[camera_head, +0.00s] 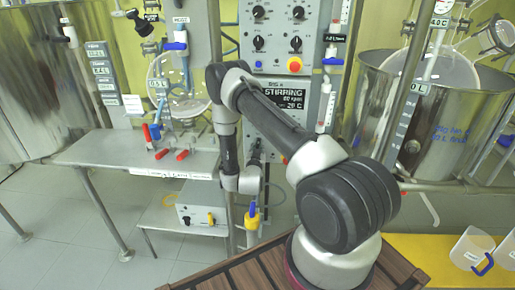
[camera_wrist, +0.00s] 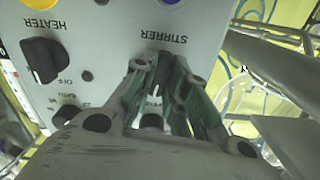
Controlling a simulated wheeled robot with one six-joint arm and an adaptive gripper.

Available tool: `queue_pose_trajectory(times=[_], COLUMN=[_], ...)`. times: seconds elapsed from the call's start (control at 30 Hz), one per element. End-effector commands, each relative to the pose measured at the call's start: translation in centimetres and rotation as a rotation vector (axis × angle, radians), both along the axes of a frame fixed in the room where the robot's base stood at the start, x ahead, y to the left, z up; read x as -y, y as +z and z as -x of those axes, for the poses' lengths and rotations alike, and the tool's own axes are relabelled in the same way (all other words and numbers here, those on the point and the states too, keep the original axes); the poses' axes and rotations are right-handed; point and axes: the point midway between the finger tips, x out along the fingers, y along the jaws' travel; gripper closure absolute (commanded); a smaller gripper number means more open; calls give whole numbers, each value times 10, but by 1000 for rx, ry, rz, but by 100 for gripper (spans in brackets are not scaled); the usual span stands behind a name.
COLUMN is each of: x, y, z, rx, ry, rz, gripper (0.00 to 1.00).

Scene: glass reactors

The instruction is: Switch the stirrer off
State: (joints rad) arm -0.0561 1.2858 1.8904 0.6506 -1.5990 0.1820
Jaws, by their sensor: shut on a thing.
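The control panel (camera_head: 280,110) stands at the back centre, with a display (camera_head: 284,97) reading STIRRING, about 80 rpm and 20 C. In the wrist view, the panel appears upside down, with the labels STIRRER and HEATER. My gripper (camera_wrist: 167,78) is shut on the dark stirrer knob (camera_wrist: 164,62) beside the STIRRER label. In the head view, my gripper (camera_head: 256,150) is at the lower left of the panel, and the knob there is hidden.
The black heater knob (camera_wrist: 44,60) is beside my gripper in the wrist view. A steel bench (camera_head: 100,150) is at left, and a large steel vessel (camera_head: 450,110) is at right.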

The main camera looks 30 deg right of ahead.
Motion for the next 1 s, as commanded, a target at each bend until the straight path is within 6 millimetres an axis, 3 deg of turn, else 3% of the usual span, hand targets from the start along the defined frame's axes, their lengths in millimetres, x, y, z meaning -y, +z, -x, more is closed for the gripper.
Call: queue_pose_trajectory(times=[0.4, 0.9, 0.93, 1.0], x=[0, 0, 0, 0], y=[-1, -2, -2, -2], z=[1, 1, 1, 1], rx=[-95, -103, -104, -103], ry=[1, 1, 1, 1], rz=[133, 146, 146, 146], gripper=[100, 100, 79, 67])
